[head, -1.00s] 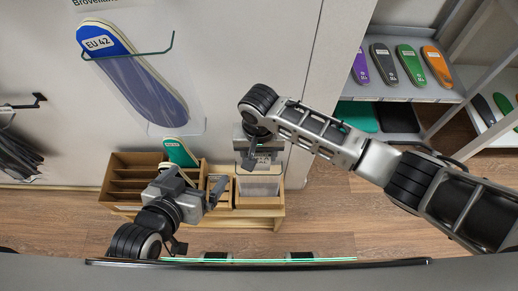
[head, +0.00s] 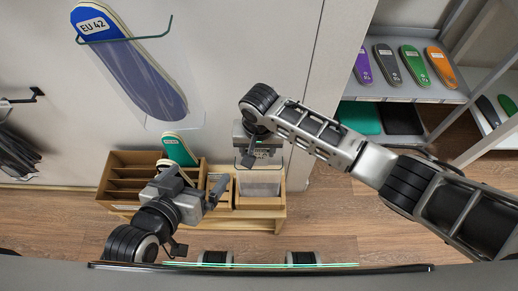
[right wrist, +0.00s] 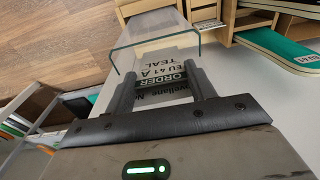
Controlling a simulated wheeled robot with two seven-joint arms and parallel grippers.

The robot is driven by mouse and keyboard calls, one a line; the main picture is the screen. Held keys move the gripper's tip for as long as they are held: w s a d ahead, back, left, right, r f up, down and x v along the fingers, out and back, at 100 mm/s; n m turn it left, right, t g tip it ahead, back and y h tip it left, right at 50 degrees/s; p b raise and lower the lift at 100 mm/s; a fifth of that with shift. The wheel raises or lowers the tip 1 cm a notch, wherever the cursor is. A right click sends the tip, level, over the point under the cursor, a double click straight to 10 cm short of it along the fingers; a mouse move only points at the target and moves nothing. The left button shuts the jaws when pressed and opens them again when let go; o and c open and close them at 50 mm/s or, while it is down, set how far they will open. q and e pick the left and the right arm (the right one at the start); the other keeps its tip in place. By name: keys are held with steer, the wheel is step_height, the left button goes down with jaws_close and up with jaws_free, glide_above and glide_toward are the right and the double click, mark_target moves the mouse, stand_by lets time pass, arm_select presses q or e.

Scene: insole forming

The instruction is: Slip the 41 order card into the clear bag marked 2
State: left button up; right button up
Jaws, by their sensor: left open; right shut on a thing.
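My right gripper (head: 258,158) is shut on the order card (right wrist: 170,75), whose printing in the right wrist view reads ORDER, EU 41 A, TEAL. A clear bag (head: 260,184) with a wire-like rim is just below this gripper, and it shows ahead of the fingers in the right wrist view (right wrist: 152,52). The card and the rim overlap in that view; I cannot tell whether the card is inside the mouth. No mark 2 is readable. My left gripper (head: 197,184) is open and empty in front of the wooden box, left of the bag.
A wooden box (head: 125,185) with slots stands on a low bench. A teal insole (head: 180,150) leans at its back. A large blue insole labelled EU 42 (head: 140,75) is at upper left, with clear film and a green wire. Shelves (head: 425,95) with coloured insoles stand at right.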

arm_select(q)
steer(key=shift+w+f, duration=0.1)
steer(key=shift+f, duration=0.2)
arm_select(e)
steer(key=shift+g, duration=0.4)
steer(key=s+f, duration=0.1)
steer(key=s+d+f, duration=0.1)
steer(key=f, duration=0.1)
steer(key=shift+s+f, duration=0.15)
steer(key=shift+f, duration=0.15)
steer(key=o, duration=1.2)
steer(key=shift+h, duration=0.3)
steer(key=shift+o, duration=0.2)
steer(key=shift+r, duration=0.1)
arm_select(q)
steer(key=p, duration=0.2)
steer(key=r+p, duration=0.1)
steer(key=p, duration=0.1)
steer(key=shift+w+a+r, duration=0.15)
steer(key=shift+a+r, duration=0.1)
steer(key=shift+a, duration=0.05)
arm_select(e)
step_height(320, 180, up, 19)
steer(key=w, duration=0.1)
steer(key=shift+w+a+t, duration=0.2)
steer(key=shift+a+t, duration=0.1)
steer(key=shift+t, duration=0.1)
arm_select(q)
steer(key=shift+g, duration=0.3)
